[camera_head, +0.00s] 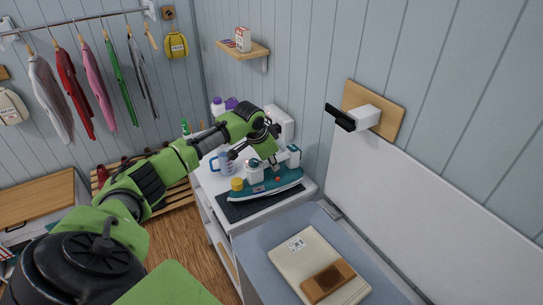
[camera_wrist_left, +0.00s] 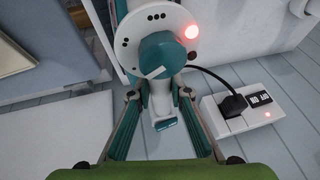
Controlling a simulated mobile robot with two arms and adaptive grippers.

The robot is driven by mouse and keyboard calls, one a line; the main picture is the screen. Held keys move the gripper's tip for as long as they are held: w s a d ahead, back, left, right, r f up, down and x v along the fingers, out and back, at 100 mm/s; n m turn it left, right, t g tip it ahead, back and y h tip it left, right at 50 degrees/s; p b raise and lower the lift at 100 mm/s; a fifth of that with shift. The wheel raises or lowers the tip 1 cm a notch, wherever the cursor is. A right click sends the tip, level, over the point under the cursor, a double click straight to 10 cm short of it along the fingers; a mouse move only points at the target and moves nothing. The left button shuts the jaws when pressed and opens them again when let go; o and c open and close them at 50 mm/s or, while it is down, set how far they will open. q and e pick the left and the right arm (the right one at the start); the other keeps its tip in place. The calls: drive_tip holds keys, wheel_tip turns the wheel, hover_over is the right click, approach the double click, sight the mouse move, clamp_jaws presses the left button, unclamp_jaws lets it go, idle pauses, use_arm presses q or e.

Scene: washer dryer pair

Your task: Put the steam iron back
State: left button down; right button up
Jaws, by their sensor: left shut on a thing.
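The steam iron (camera_head: 268,187), with a teal base and white upper parts, is over a dark mat (camera_head: 232,210) on the white cabinet top. I cannot tell whether it touches the mat. My left gripper (camera_head: 262,160) reaches down to the iron from above. In the left wrist view, the iron (camera_wrist_left: 160,30) shows a white body, teal dial and lit red lamp. My left gripper's fingers (camera_wrist_left: 161,98) are on either side of its white and teal handle, shut on it. My arm and the iron hide part of the cabinet top. My right gripper is not in view.
A blue mug (camera_head: 222,162), a yellow-topped jar (camera_head: 237,184) and purple-capped bottles (camera_head: 217,106) stand close by. A power strip (camera_wrist_left: 255,103) with a black plug shows in the wrist view.

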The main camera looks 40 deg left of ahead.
use_arm(q)
drive_tip(key=shift+w+a+f, duration=0.1)
drive_tip(key=shift+f, duration=0.5)
drive_tip(key=c, duration=1.9)
unclamp_jaws()
drive_tip(key=shift+f, duration=0.2)
drive_tip(key=shift+s, duration=0.2)
drive_tip(key=b+v, duration=0.2)
drive_tip(key=v, duration=1)
drive_tip(key=shift+r+b, duration=0.15)
drive_tip(key=shift+b, duration=0.15)
